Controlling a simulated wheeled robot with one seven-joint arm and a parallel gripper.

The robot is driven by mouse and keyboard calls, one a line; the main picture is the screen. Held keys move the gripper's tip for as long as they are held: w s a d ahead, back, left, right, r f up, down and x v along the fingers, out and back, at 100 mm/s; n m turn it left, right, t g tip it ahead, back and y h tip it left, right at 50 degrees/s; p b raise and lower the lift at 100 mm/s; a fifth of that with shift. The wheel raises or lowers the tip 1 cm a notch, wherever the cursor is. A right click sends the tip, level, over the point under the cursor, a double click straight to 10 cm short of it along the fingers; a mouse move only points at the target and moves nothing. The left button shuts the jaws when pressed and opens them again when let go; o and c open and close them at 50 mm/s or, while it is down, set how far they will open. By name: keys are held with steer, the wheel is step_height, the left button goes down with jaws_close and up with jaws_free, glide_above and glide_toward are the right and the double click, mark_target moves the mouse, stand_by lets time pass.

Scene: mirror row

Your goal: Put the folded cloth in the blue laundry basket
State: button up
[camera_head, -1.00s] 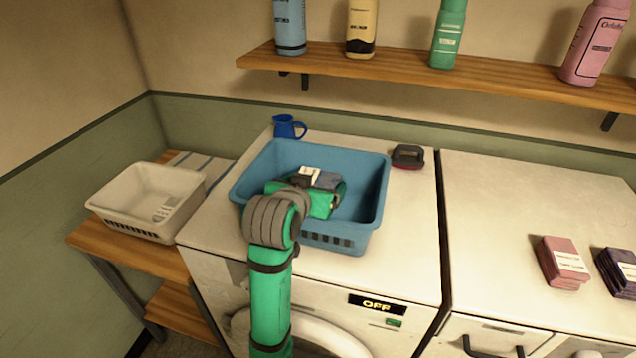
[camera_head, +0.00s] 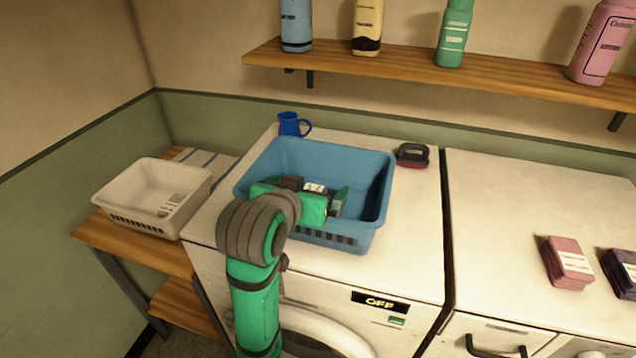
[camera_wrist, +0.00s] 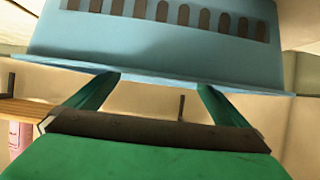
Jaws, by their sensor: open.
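The blue laundry basket (camera_head: 378,205) stands on the white washing machine. My gripper (camera_head: 338,200) is over and partly inside its near part, with the fingers open. In the wrist view the two green fingers (camera_wrist: 158,95) are spread apart with no cloth between them. The basket's slotted wall (camera_wrist: 170,40) shows beyond them. A small piece with a white label (camera_head: 315,187), apparently the folded cloth, shows inside the basket just behind my gripper. Most of it is hidden by my gripper, so I cannot tell how it rests.
A white basket (camera_head: 125,190) stands on a wooden bench at left. Folded pink (camera_head: 566,262) and dark (camera_head: 620,270) stacks lie on the right machine. Bottles stand on a shelf above.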

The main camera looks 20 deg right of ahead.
steer(key=v, duration=0.5)
stand_by(0.3)
